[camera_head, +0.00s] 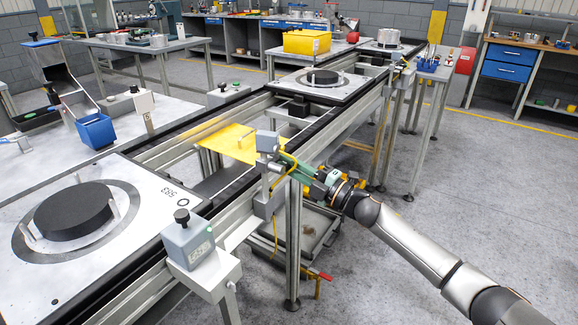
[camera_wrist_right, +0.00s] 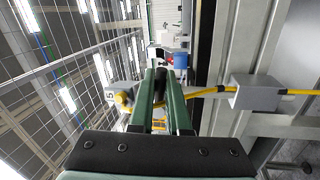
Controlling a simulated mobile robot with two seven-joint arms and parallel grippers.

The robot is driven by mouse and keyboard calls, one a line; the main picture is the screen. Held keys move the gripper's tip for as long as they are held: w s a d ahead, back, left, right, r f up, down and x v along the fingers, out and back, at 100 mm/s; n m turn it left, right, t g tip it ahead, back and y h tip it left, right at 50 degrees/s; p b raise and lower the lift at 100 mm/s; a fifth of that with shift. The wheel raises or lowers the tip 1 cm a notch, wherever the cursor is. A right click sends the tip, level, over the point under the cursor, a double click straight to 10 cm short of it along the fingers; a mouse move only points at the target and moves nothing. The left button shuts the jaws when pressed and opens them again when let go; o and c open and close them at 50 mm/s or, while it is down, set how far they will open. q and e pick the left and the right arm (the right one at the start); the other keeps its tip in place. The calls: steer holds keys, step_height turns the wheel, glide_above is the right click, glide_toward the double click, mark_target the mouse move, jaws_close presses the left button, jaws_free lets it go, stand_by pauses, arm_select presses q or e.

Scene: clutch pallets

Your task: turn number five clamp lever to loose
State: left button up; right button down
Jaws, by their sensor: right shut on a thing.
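The number five clamp shows in the right wrist view as a grey plate marked 5 (camera_wrist_right: 110,97) with a yellow round end beside it. My right gripper (camera_wrist_right: 160,80) has its two green fingers closed around a dark piece, which I take for the clamp lever; the fingers hide much of it. A yellow bar or cable (camera_wrist_right: 205,91) passes at the fingers toward a grey box (camera_wrist_right: 255,93). In the head view my right gripper (camera_head: 287,160) is at the conveyor's near side, beside a grey box (camera_head: 267,141). My left gripper is not in view.
A conveyor frame (camera_head: 344,118) runs from front left to back right. A pallet marked 583 (camera_head: 150,192) bears a black disc (camera_head: 74,211). A grey box with a black knob (camera_head: 188,243) stands nearby. A yellow sheet (camera_head: 230,143) lies mid-conveyor. Floor at right is clear.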

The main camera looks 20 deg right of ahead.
steer(key=c, duration=0.9)
jaws_free()
steer(key=v, duration=1.2)
steer(key=shift+s+d, duration=0.2)
steer(key=shift+f, duration=0.15)
